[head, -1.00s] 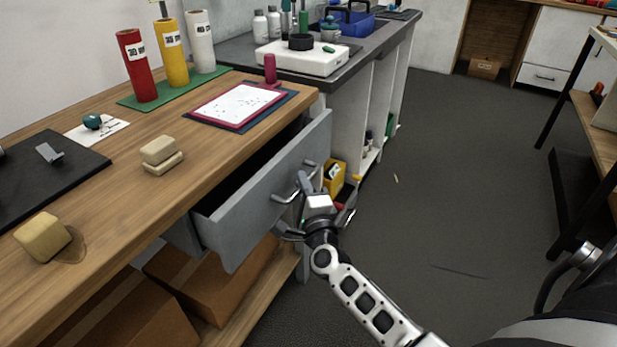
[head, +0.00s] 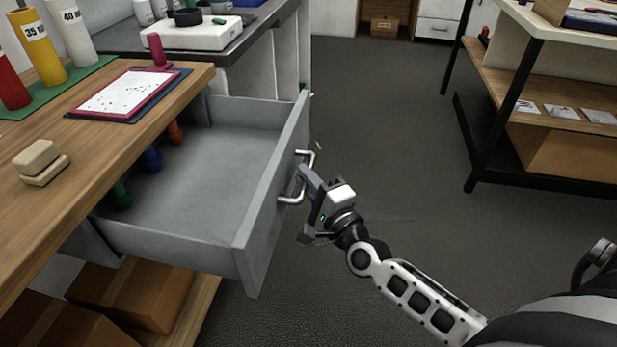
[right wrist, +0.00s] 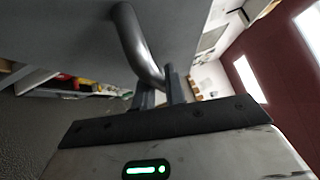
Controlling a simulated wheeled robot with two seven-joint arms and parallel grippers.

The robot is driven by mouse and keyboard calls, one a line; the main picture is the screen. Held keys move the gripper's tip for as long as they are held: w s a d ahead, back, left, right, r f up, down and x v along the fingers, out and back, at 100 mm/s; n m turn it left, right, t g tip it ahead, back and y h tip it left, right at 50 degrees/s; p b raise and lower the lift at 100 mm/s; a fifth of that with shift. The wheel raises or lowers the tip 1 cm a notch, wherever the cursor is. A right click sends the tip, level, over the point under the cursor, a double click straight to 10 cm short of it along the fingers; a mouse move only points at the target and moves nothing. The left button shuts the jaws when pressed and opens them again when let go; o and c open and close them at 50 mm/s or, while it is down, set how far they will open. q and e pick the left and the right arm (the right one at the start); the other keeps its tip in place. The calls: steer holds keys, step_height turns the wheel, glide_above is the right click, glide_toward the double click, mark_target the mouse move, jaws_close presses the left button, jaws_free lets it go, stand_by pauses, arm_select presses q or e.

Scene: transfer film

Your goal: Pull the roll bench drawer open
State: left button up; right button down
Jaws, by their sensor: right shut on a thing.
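The grey roll bench drawer (head: 190,160) stands well out from under the wooden bench top in the head view. Inside it, red, blue and green handled tools lie along the bench side. My right gripper is shut on that handle. In the right wrist view the curved handle (right wrist: 135,45) runs down between the fingers (right wrist: 158,90) from the drawer front (right wrist: 60,35). My left gripper is not in view.
The bench top (head: 95,150) holds colored rolls, a red-framed screen (head: 122,93) and beige blocks (head: 38,160). Cardboard boxes (head: 130,292) sit on the shelf below. Open dark floor (head: 390,130) lies right of the drawer, with a black-framed shelf (head: 530,90) beyond.

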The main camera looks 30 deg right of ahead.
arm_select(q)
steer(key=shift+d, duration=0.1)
arm_select(e)
steer(key=shift+s+d, duration=0.1)
steer(key=shift+s, duration=0.05)
steer(key=c, duration=1.5)
jaws_free()
steer(key=shift+o, duration=0.2)
steer(key=shift+s, duration=0.1)
arm_select(q)
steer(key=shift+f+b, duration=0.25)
steer(key=shift+b, duration=0.4)
arm_select(e)
steer(key=s+d+f, duration=0.1)
steer(key=s+f, duration=0.1)
steer(key=s, duration=1.3)
steer(key=shift+s, duration=0.3)
steer(key=shift+d+f, duration=0.1)
